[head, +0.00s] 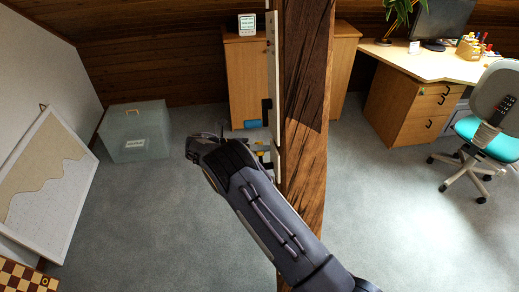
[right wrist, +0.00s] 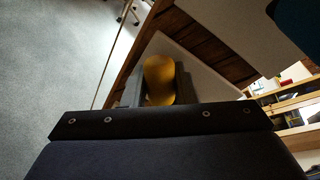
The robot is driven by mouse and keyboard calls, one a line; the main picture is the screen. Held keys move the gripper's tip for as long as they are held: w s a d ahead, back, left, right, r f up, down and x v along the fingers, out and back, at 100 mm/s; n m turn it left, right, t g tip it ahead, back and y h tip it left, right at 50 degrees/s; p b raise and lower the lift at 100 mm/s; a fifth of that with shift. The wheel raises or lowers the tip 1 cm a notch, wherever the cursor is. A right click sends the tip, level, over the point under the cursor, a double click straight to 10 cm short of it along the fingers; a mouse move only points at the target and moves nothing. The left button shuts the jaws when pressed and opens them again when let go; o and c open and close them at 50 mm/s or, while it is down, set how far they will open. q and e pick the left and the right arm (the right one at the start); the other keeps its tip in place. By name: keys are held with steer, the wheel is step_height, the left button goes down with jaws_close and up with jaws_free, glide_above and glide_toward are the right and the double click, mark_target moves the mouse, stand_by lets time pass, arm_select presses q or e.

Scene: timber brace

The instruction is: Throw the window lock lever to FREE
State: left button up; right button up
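The window lock lever shows a rounded yellow-orange grip (right wrist: 160,80) in the right wrist view. My right gripper (head: 257,147) is at the post's left side. In the right wrist view its two grey fingers (right wrist: 158,88) stand on either side of the yellow grip and appear closed on it. The lever's markings and the FREE position are not readable. My left gripper is not in view.
The dark timber post (head: 306,100) stands upright just right of my gripper, with a pale panel edge (head: 273,70) along it. A clear box (head: 135,130), a wooden cabinet (head: 245,75), a desk (head: 420,65) and an office chair (head: 490,110) stand farther off.

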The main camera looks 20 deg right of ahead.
steer(key=shift+o, duration=0.4)
steer(key=shift+w+a, duration=0.1)
steer(key=shift+a, duration=0.3)
steer(key=b+v, duration=0.2)
steer(key=v, duration=0.5)
steer(key=shift+b, duration=0.3)
